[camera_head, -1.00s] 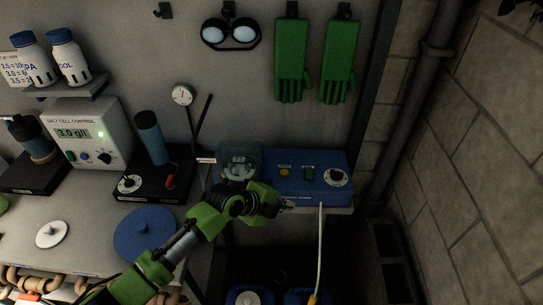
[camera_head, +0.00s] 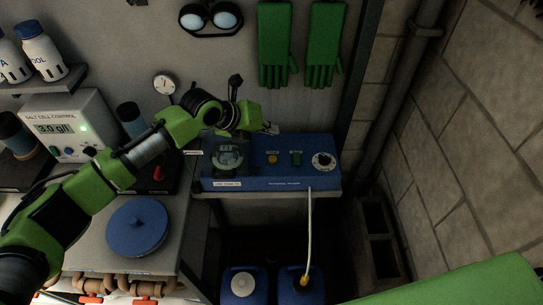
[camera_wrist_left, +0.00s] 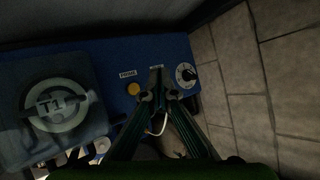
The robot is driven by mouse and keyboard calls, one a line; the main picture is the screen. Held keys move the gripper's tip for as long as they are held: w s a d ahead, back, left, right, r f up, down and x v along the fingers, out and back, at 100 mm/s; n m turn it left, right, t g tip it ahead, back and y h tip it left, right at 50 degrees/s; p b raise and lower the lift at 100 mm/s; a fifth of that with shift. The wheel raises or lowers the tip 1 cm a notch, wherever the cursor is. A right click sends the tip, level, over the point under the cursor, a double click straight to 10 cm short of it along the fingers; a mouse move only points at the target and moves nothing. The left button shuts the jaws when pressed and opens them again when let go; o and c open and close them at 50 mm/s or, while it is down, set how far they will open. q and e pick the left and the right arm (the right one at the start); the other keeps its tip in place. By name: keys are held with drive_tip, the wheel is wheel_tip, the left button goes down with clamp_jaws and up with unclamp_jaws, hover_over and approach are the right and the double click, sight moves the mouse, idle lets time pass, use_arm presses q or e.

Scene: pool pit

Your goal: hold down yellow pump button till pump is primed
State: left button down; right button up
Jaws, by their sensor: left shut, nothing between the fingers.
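The blue pump box (camera_head: 260,178) sits on a shelf. Its top has a round yellow button (camera_head: 272,159), a green switch (camera_head: 296,158) and a dial (camera_head: 323,161). In the left wrist view the yellow button (camera_wrist_left: 133,88) lies below a PRIME label, uncovered. My left gripper (camera_head: 270,128) is above the back edge of the box, apart from the button. In the left wrist view its fingertips (camera_wrist_left: 157,73) are together and empty, right of the button in the picture. My right gripper is not in view.
A clear-covered T1 unit (camera_wrist_left: 55,107) is at the box's left end. A white hose (camera_head: 308,235) runs down to a blue container (camera_head: 299,288). Green gloves (camera_head: 275,45) and goggles (camera_head: 211,20) hang on the wall behind. A stone wall (camera_head: 470,150) stands at right.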

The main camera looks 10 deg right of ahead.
sight(271, 160)
use_arm(q)
drive_tip(key=shift+s, duration=0.1)
wheel_tip(271, 160, down, 8)
drive_tip(key=b, duration=0.4)
drive_tip(key=shift+f+b, duration=0.15)
drive_tip(key=shift+b, duration=0.15)
drive_tip(key=shift+f+b, duration=0.3)
drive_tip(key=shift+b, duration=0.05)
idle(1.1)
drive_tip(key=shift+f+b, duration=0.4)
drive_tip(key=shift+b, duration=0.2)
